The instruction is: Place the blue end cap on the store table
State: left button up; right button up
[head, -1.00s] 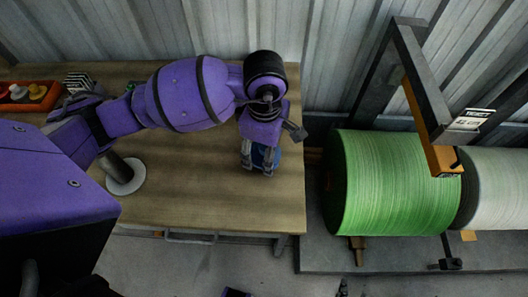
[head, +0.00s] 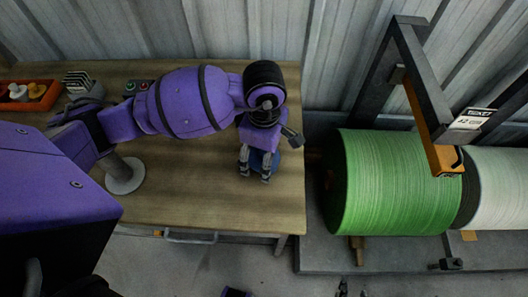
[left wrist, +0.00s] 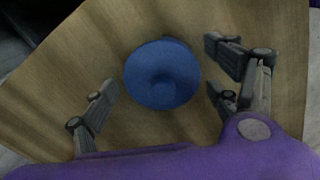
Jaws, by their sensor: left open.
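The blue end cap (left wrist: 162,75) is a round blue disc with a dished middle, seen from above in the left wrist view. It appears to rest on the wooden store table (head: 200,205), near the table's right end. In the head view the end cap (head: 262,160) is partly hidden behind my left gripper (head: 255,176). My left gripper, also in the left wrist view (left wrist: 162,92), is open. Its fingers stand apart on either side of the cap, with bare wood showing between each finger and the cap.
An orange tray (head: 48,98) with small parts, a dark rack (head: 78,82) and a small button box (head: 137,87) stand at the table's left and back. A green roll (head: 395,183) under a dark frame stands right of the table. The table front is clear.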

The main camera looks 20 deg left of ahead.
pick_arm(q)
notch_tip(320, 180, up, 12)
jog(key=shift+r, duration=0.25)
dwell(0.4)
